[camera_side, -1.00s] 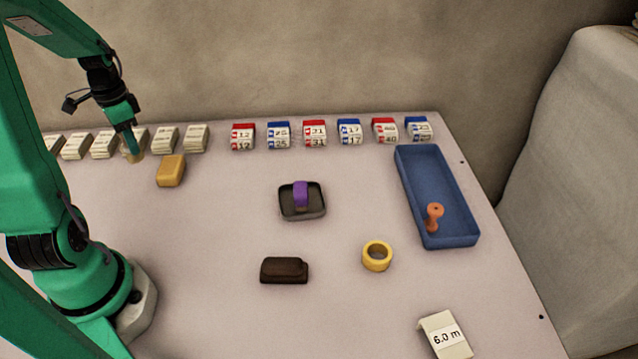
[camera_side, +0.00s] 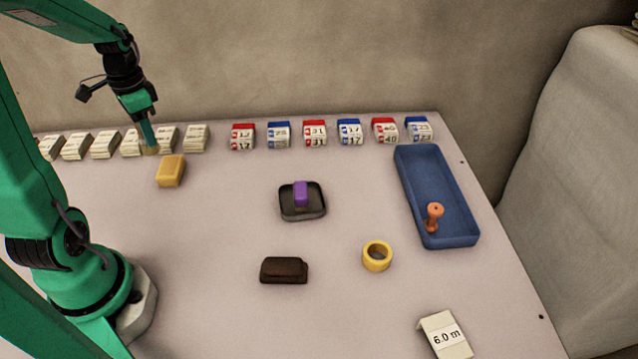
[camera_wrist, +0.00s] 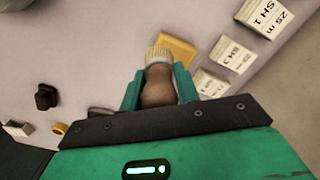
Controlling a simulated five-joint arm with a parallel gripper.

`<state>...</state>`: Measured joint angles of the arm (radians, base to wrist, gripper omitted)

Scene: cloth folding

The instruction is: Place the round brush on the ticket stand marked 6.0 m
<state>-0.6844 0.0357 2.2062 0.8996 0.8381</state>
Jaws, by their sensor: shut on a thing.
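My gripper (camera_side: 146,140) is at the back left, by the row of pale labelled blocks. In the wrist view my gripper (camera_wrist: 158,92) is shut on the round brush (camera_wrist: 158,88), which has a brown rounded handle and a pale bristle end. In the side view only the brush's tan end (camera_side: 150,151) shows below the fingers. I cannot tell its exact height above the table. The ticket stand marked 6.0 m (camera_side: 445,336) is a cream folded stand at the front right of the table, far from my gripper. Nothing rests on it.
A yellow block (camera_side: 171,170) lies just in front of the brush. A dark tray with a purple item (camera_side: 303,208), a dark brown block (camera_side: 284,271) and a yellow ring (camera_side: 377,256) lie mid-table. A blue tray (camera_side: 432,205) stands right. Red and blue number blocks (camera_side: 315,134) line the back.

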